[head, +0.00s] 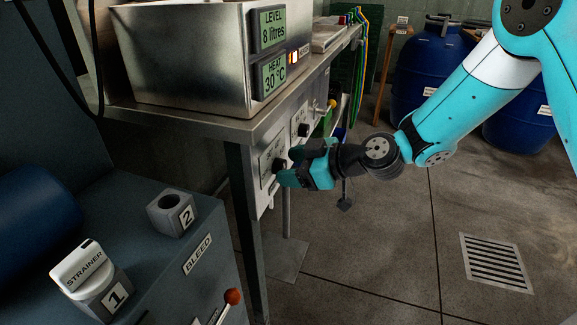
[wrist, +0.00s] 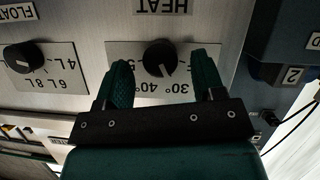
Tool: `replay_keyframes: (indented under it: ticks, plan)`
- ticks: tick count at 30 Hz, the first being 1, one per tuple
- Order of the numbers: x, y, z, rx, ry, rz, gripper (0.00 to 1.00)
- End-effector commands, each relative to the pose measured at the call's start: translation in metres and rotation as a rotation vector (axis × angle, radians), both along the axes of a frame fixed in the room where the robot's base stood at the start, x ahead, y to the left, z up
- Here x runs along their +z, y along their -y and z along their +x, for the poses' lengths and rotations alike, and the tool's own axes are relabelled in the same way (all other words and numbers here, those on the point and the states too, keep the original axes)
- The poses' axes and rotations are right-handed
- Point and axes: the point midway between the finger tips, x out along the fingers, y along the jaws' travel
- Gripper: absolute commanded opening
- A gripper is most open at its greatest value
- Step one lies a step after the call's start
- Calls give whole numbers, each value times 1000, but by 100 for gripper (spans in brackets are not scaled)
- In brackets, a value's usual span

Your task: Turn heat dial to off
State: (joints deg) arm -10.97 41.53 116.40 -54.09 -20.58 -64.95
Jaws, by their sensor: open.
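The heat dial (wrist: 160,55) is a round black knob on a grey plate under an upside-down HEAT label (wrist: 162,6) in the wrist view. Its pale pointer mark aims toward the lower right, near the temperature numbers. My gripper (wrist: 163,65) is open, with one dark green finger on each side of the dial and visible gaps between. The heat display (head: 272,75) reads 30 °C.
The float dial (wrist: 24,57) sits to the left in the wrist view. The steel counter (head: 200,122) overhangs the panel. A dark cabinet (head: 150,250) with strainer blocks stands at the left. Floor to the right is clear around a drain (head: 495,262).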

Motion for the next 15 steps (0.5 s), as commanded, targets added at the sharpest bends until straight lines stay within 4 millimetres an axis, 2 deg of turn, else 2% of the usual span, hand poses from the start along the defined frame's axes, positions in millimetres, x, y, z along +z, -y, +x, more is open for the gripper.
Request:
replay_keyframes:
  ticks: [4,13,15]
  plan:
    - [-4,-9,4,0,1,0,63]
    - [-4,-10,4,0,0,0,63]
    - [-4,-10,4,0,0,0,46]
